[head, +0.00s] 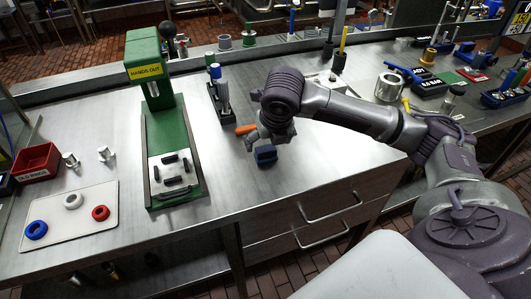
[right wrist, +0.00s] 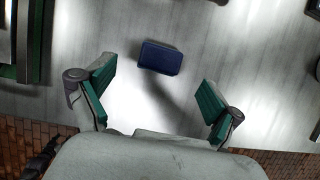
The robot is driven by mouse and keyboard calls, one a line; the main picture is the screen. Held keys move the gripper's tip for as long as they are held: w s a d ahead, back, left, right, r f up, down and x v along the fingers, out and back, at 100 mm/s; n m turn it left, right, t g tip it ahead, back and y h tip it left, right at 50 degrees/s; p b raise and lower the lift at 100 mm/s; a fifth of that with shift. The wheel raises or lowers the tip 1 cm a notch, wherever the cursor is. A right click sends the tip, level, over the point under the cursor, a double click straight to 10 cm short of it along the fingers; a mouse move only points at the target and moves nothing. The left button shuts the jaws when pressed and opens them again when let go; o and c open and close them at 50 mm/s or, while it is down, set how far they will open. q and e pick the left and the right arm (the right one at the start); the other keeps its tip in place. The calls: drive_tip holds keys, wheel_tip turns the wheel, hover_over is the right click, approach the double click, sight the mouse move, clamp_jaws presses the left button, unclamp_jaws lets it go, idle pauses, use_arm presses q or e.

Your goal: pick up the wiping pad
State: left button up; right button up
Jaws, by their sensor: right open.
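The wiping pad is a small dark blue block (head: 266,154) on the steel bench top, near the front edge in the head view. In the right wrist view the blue pad (right wrist: 160,57) lies just beyond and between my fingertips, clear of both. My right gripper (head: 259,141) is above the pad in the head view, partly hidden by its own wrist. In the right wrist view my right gripper (right wrist: 157,90) is open and empty, with green finger faces spread wide. My left gripper is in neither view.
A green press (head: 175,185) marked HANDS OUT stands left of the pad. A dark holder (head: 220,103) with pens and an orange-handled tool (head: 246,129) are close to my gripper. A white mat (head: 70,215) with coloured rings lies far left. Bare bench surrounds the pad.

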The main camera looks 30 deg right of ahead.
sight(266, 148)
drive_tip(key=shift+w+f, duration=0.15)
drive_tip(key=shift+f, duration=0.4)
drive_tip(key=x, duration=0.4)
drive_tip(key=shift+w+d+f, duration=0.15)
drive_tip(key=shift+w+f, duration=0.15)
drive_tip(key=shift+r, duration=0.1)
drive_tip(key=shift+c, duration=1.1)
drive_tip(key=c, duration=0.9)
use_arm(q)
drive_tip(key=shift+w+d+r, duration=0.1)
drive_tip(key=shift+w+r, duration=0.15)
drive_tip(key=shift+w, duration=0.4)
use_arm(e)
drive_tip(key=shift+r, duration=0.1)
